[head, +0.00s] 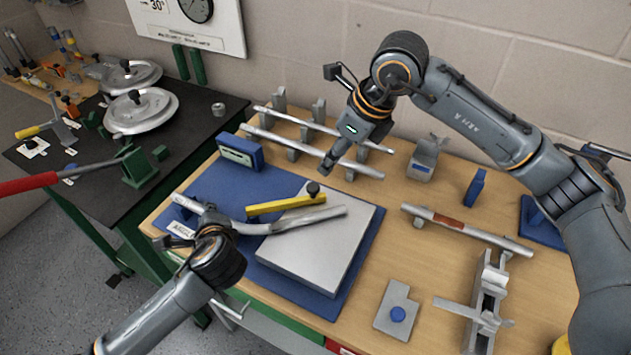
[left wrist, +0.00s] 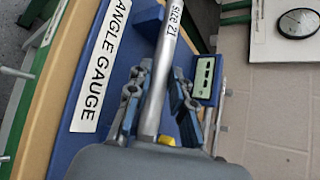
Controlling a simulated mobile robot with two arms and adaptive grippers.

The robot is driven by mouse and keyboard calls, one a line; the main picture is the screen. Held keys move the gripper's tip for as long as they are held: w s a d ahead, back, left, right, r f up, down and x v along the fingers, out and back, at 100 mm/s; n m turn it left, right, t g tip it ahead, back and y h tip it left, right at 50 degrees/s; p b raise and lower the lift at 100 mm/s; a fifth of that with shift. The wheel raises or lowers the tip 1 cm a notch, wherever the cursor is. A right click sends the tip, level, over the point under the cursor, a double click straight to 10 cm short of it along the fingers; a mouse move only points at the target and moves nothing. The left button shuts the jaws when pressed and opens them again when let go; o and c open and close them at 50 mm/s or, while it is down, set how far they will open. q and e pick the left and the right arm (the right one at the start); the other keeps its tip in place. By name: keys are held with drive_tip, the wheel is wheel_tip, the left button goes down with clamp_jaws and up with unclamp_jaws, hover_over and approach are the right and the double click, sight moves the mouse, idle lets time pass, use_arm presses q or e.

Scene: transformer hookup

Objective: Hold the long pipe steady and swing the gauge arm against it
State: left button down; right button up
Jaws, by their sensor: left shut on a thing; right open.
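The long pipe (head: 305,217) is a grey metal tube with a bend. Its right part lies over the grey plate of the angle gauge (head: 312,258). Its left part reaches over the blue base, and a "SIZE 21" label shows on it in the left wrist view (left wrist: 168,50). My left gripper (head: 208,220) is shut on the pipe left of the plate, its fingers on both sides of it. The yellow gauge arm (head: 280,204) lies just behind the pipe, with a black knob (head: 313,188) near its right end. My right gripper (head: 331,161) is open and empty, above and behind the knob.
A rack (head: 318,105) with straight pipes stands behind the gauge. A blue box with a display (head: 240,152) stands at the back left. A pipe with a red band (head: 450,221) and a grey vise-like fixture (head: 487,300) are at right. A black bench (head: 190,125) is at left.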

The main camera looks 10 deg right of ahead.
sight(314, 186)
drive_tip(key=x, duration=1.1)
drive_tip(key=shift+f, duration=0.15)
clamp_jaws()
